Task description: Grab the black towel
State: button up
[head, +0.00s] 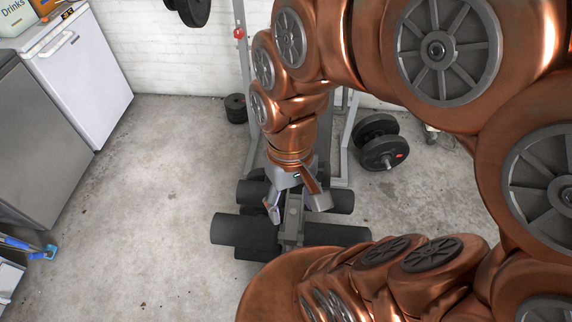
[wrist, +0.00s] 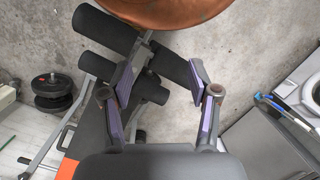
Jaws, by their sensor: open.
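I cannot make out a black towel as a cloth in either view. My gripper (head: 296,208) is open and points down over the weight bench's frame and black foam rollers (head: 240,230) in the head view. In the wrist view my gripper (wrist: 161,72) has its two purple-padded fingers spread, with nothing held between them. Black rollers (wrist: 101,28) lie beyond the fingertips there. A dark grey rounded surface fills the bottom middle of the wrist view; I cannot tell what it is. My arm hides part of the bench in the head view.
A black dumbbell (head: 384,150) lies on the floor right of the bench, and stacked weight plates (head: 236,108) stand behind it. A white freezer (head: 83,75) and a grey cabinet (head: 40,140) stand at left. The concrete floor (head: 150,200) between is clear.

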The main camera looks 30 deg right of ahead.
aim_at(322, 164)
jog(key=w+a+f+m+y+b, duration=0.2)
jog(key=w+f+m+y+b, duration=0.45)
jog(key=w, duration=0.55)
jog(key=w+d+f+m+t+y+b, duration=0.2)
jog(key=w+d+f+m+b, duration=0.4)
jog(key=w+f, duration=0.35)
jog(key=w+d+f+m+t+b, duration=0.1)
jog(key=d+f+m+t+b, duration=0.1)
jog(key=d+f, duration=0.5)
jog(key=w+d+f+m+t+b, duration=0.2)
jog(key=d+f+m, duration=0.4)
jog(key=d, duration=0.4)
jog(key=w+d+f+m+t+b, duration=0.2)
jog(key=d+f+m+t+b, duration=0.1)
jog(key=d+f, duration=0.5)
jog(key=shift+d+f+m+y+b, duration=0.3)
jog(key=shift+d+m+b, duration=0.25)
jog(key=shift+d+b, duration=0.45)
jog(key=shift+a+f, duration=0.15)
jog(key=shift+a, duration=0.05)
jog(key=shift+w+d+b+x, duration=0.15)
jog(key=shift+b+x, duration=0.1)
jog(key=shift+x, duration=1)
jog(key=shift+w+d+b+x, duration=0.15)
jog(key=shift+b+x, duration=0.1)
jog(key=shift+x, duration=0.95)
jog(key=shift+w+b+x, duration=0.15)
jog(key=shift+b+x, duration=0.1)
jog(key=shift+x, duration=1)
jog(key=shift+c, duration=0.2)
